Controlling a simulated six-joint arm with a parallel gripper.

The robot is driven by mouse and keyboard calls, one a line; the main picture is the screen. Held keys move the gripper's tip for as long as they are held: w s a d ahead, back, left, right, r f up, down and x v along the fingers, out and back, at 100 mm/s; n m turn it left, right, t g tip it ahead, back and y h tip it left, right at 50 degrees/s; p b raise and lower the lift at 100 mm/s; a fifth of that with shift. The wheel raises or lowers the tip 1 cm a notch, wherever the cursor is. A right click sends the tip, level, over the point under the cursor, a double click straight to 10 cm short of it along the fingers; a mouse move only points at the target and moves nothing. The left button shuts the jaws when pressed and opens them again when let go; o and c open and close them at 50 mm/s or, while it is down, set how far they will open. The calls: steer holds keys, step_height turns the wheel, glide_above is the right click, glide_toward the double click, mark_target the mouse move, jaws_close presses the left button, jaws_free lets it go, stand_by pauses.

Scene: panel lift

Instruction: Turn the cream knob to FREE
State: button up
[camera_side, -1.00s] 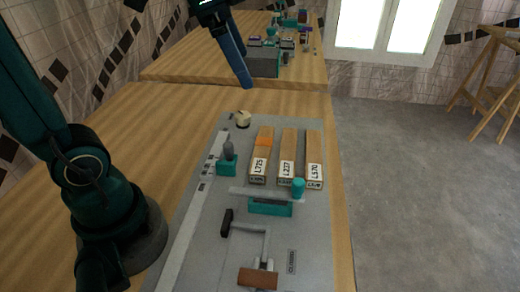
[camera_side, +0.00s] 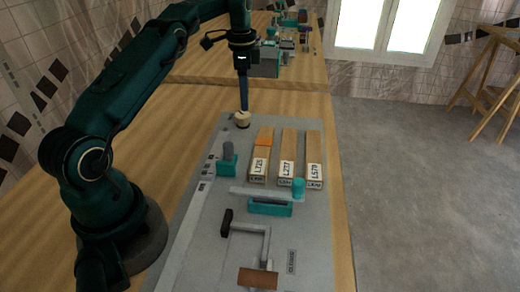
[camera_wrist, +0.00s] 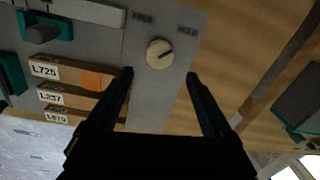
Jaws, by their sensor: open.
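The cream knob (camera_side: 242,119) sits at the far end of the grey panel (camera_side: 207,225). In the wrist view the round knob (camera_wrist: 159,54) has a dark mark that points right, more toward the HOLD label (camera_wrist: 187,29) than the FREE label (camera_wrist: 143,18). My gripper (camera_side: 243,108) points down right over the knob in the side view. In the wrist view its two fingers (camera_wrist: 160,76) are apart, one to each side of the knob in the picture, with nothing between them. Whether the tips touch the knob cannot be told.
Three long wooden blocks (camera_side: 287,153) with number labels lie beside the knob. A teal part with a grey top (camera_side: 227,160), a teal slide with a knob (camera_side: 270,207) and a crank-like handle (camera_side: 257,278) are nearer the camera. Bare wooden tabletop (camera_side: 160,125) lies left.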

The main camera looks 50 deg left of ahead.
mark_target(242, 115)
steer(key=shift+s+a+f, duration=0.2)
steer(key=shift+f, duration=0.3)
steer(key=shift+s+a+f, duration=0.15)
steer(key=shift+s+f, duration=0.05)
steer(key=shift+f, duration=2.6)
jaws_close()
